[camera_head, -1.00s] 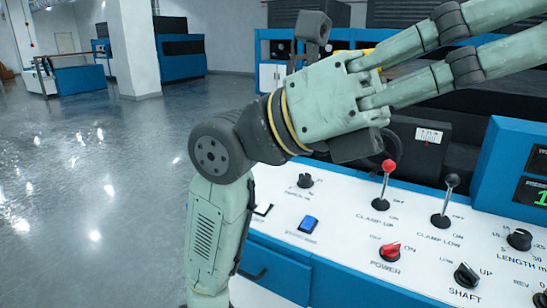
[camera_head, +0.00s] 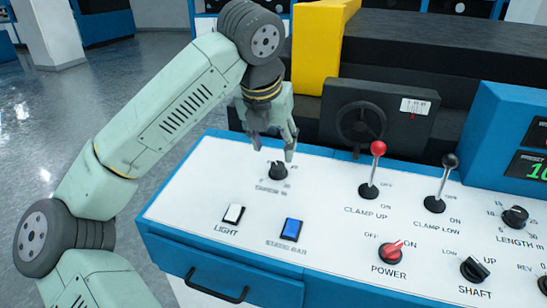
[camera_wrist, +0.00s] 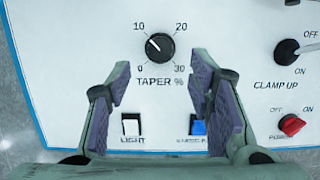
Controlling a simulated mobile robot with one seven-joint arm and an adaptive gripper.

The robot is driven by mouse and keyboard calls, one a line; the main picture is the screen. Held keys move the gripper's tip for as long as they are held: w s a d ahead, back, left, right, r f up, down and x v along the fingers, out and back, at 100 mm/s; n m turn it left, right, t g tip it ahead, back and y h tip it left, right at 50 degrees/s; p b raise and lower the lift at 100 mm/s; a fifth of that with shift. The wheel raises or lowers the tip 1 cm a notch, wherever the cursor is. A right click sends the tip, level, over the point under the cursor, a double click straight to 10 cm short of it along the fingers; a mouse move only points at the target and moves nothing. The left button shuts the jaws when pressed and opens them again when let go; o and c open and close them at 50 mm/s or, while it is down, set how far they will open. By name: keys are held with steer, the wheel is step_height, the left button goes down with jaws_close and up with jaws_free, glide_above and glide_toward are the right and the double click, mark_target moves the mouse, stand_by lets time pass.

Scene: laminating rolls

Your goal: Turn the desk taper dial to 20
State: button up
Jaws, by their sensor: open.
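The taper dial (camera_head: 278,171) is a black knob at the far left of the white control panel. In the wrist view the dial (camera_wrist: 160,46) has a 0, 10, 20, 30 scale, and its white mark points up-left, near 10. My gripper (camera_head: 272,150) hangs just above the dial, fingers down. In the wrist view my gripper (camera_wrist: 160,74) is open, its fingers wide apart with nothing between them. The dial shows beyond the fingertips, apart from them.
Near the dial are the light switch (camera_head: 233,213), blue static bar switch (camera_head: 291,230), red clamp up lever (camera_head: 378,150) and black clamp low lever (camera_head: 450,161). The red power knob (camera_head: 391,251) sits farther right. A dark handwheel (camera_head: 361,122) stands behind the panel.

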mark_target(277, 165)
steer(key=p+x, duration=0.1)
steer(key=x, duration=0.6)
steer(key=shift+d, duration=0.1)
steer(key=shift+c, duration=0.5)
jaws_close()
